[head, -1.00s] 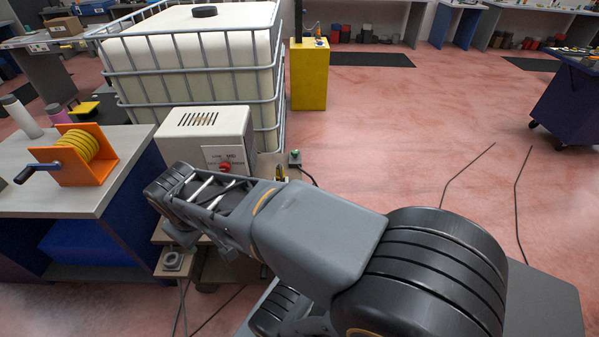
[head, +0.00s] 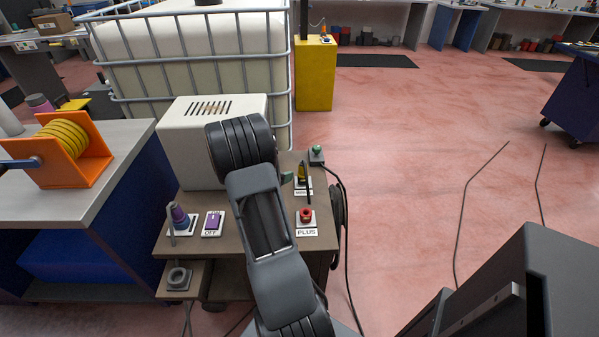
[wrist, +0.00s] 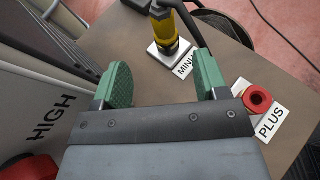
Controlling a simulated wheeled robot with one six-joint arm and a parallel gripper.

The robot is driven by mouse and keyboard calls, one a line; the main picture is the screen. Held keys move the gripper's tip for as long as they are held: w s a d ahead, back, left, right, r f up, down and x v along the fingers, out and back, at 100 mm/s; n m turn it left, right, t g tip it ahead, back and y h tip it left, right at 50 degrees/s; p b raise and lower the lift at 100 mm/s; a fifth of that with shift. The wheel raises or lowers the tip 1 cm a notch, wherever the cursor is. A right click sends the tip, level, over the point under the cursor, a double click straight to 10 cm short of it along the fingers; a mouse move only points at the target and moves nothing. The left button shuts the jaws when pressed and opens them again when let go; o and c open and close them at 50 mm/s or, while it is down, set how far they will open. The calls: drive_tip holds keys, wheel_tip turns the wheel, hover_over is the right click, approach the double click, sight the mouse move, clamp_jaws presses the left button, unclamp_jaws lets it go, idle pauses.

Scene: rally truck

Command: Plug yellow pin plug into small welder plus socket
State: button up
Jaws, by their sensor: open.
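The yellow pin plug (wrist: 165,30) stands upright at the socket labelled MINUS, with a black cable from its top; it also shows in the head view (head: 302,173). The red plus socket (wrist: 257,98), beside its PLUS label, is empty; in the head view the socket (head: 306,214) sits nearer the cart's front edge. My gripper (wrist: 163,85) is open and empty, with green finger pads. Its fingers point toward the yellow plug, which is beyond the fingertips and not between them. In the head view my arm hides most of the gripper.
The pale welder box (head: 180,150) stands on the cart top (head: 225,250), left of my gripper. A purple plug (head: 180,214) and a purple OFF switch (head: 213,222) are at the cart's left front. A green-topped connector (head: 317,154) with a black cable lies at the back right edge.

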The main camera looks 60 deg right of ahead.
sight(301, 164)
drive_tip(key=x, duration=1.2)
drive_tip(key=shift+s+d+f+b, duration=0.1)
drive_tip(key=shift+s+b, duration=0.15)
drive_tip(key=shift+b, duration=0.15)
drive_tip(key=shift+c, duration=0.4)
drive_tip(key=c, duration=0.9)
drive_tip(key=shift+c, duration=0.2)
drive_tip(key=shift+r, duration=0.75)
drive_tip(key=shift+w+a+r+p, duration=0.4)
drive_tip(key=shift+a+r, duration=1.5)
drive_tip(key=shift+a, duration=0.4)
drive_tip(key=shift+w+a+r+p, duration=0.4)
drive_tip(key=shift+a+r, duration=1.55)
drive_tip(key=shift+a, duration=0.35)
drive_tip(key=shift+w+a+r+p, duration=0.4)
drive_tip(key=shift+a+r, duration=1.5)
drive_tip(key=shift+a, duration=0.45)
